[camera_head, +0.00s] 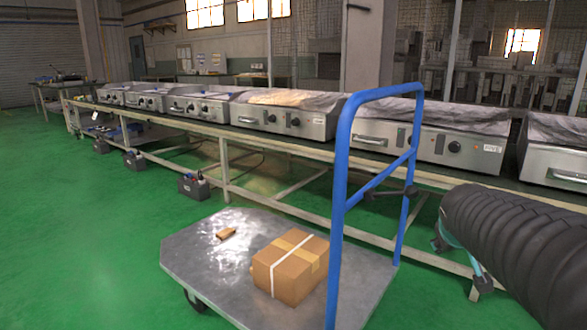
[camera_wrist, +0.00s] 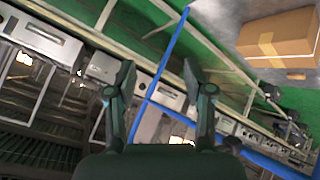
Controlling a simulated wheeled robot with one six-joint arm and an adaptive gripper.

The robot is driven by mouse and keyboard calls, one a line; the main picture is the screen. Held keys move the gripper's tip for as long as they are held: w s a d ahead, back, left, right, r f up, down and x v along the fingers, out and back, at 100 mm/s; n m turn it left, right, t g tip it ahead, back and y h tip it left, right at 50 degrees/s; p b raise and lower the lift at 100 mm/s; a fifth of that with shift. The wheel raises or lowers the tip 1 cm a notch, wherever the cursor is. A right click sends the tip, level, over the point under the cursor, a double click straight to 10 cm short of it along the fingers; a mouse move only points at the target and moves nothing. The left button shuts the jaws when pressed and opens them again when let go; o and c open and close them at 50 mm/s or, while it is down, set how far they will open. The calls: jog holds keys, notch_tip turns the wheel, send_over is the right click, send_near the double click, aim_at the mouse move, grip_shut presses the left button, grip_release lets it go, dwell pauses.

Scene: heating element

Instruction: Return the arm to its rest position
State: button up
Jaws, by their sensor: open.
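My gripper (camera_wrist: 160,80) is open and empty in the wrist view, its two dark fingers spread apart with nothing between them. The wrist view is turned nearly upside down. Beyond the fingers, the blue cart handle (camera_wrist: 162,70) crosses the picture; I cannot tell how near it is. In the head view my arm, in a black ribbed sleeve, reaches in from the right edge, right of the cart. Teal and dark parts (camera_head: 462,262) of my gripper show past the sleeve's left side, and the rest of it is hidden.
A flatbed cart (camera_head: 190,262) with a blue handle (camera_head: 339,200) stands in front, bearing a taped cardboard box (camera_head: 291,266) and a small brown piece (camera_head: 226,233). A long bench (camera_head: 300,158) behind carries several metal heating units (camera_head: 455,143). Green floor is open at left.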

jog(key=s+a+f+g+y, duration=0.1)
jog(key=s+a+f, duration=0.3)
jog(key=s+a, duration=0.4)
jog(key=s+a+f+m+g+y, duration=0.1)
jog(key=s+a+f+y, duration=0.2)
jog(key=s+a, duration=0.5)
jog(key=s+f, duration=0.1)
jog(key=s, duration=0.4)
jog(key=shift+a+g+y, duration=0.4)
jog(key=shift+s+f, duration=0.1)
